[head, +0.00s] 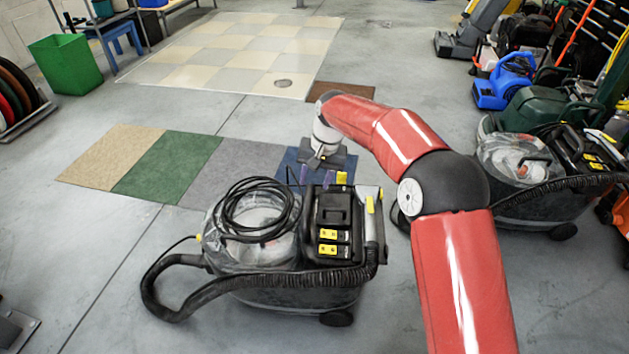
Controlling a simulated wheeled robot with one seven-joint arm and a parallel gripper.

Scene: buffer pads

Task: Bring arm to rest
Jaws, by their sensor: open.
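My red arm reaches in from the bottom right and bends over towards the middle of the head view. My gripper (316,176) points down at its end, with its fingers apart and nothing seen between them. It shows just behind the top of a black and grey floor-cleaning machine (337,215), in front of a dark blue carpet square (290,160). I cannot tell whether the fingertips touch the machine, or how high they are above the floor.
Carpet squares in beige (113,154), green (167,165) and grey (228,172) lie left of the gripper. A second cleaning machine (520,165) and a blue blower (505,82) stand at right. A green bin (66,63) stands at back left. The left floor is mostly clear.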

